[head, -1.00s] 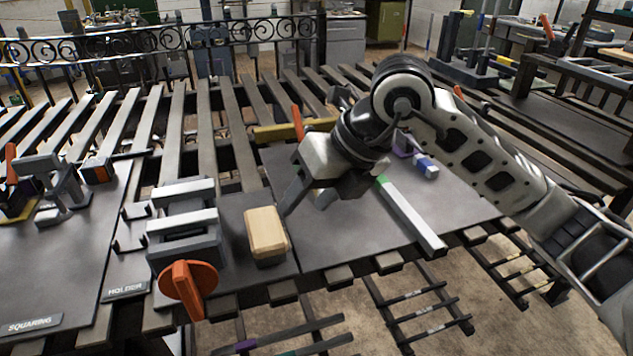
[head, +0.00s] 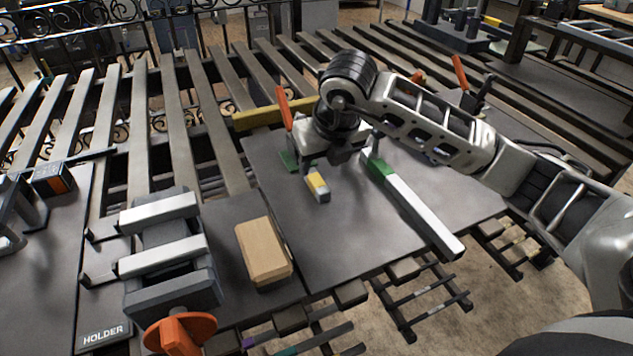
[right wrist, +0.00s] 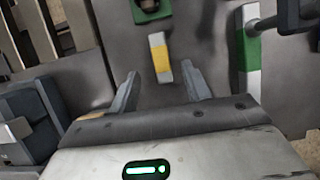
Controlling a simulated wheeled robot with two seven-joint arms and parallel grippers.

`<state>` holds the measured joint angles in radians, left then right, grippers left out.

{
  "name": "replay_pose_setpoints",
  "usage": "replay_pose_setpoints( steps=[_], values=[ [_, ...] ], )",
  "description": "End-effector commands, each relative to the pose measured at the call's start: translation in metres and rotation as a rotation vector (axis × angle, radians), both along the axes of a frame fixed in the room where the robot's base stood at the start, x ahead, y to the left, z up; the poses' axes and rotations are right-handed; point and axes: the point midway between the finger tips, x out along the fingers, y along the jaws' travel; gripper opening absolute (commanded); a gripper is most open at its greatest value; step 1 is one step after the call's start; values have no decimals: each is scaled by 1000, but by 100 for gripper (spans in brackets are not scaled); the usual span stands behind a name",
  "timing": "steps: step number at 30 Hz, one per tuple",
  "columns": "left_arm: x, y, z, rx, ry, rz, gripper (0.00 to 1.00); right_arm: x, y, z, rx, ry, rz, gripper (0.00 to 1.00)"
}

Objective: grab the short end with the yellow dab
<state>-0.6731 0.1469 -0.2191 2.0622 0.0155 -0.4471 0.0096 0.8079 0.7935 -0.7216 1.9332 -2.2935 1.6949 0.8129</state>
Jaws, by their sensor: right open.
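A short metal bar with a yellow dab (head: 318,187) lies on the grey plate (head: 340,245), just on the near side of my right gripper in the head view. It also shows in the right wrist view (right wrist: 160,57), ahead of the fingertips and roughly between their lines. My right gripper (head: 335,152) is above the plate; the right wrist view shows its two fingers (right wrist: 160,77) apart with nothing between them. The fingertips are hidden in the head view. My left gripper is not in view.
A long white bar with a green end (head: 412,205) lies right of the short bar. A green piece (head: 290,160) lies to its left. An orange upright handle (head: 284,107) stands behind. A wooden block (head: 263,250) and a holder (head: 170,250) with an orange knob are at left.

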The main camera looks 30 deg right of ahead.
Motion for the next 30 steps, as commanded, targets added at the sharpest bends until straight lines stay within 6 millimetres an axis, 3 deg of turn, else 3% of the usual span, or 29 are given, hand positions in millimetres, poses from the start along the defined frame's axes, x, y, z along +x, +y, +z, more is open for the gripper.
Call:
replay_pose_setpoints(
  steps=[5,15,23,28,30],
  values=[
    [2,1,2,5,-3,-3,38,3,0,-11,0,3,0,48],
    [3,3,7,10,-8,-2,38,16,-2,-53,1,2,0,48],
    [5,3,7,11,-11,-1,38,17,-2,-56,0,0,1,48],
    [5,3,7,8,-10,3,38,17,-2,-56,1,0,0,4],
    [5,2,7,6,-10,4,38,17,-2,-56,1,0,0,0]
  ],
)
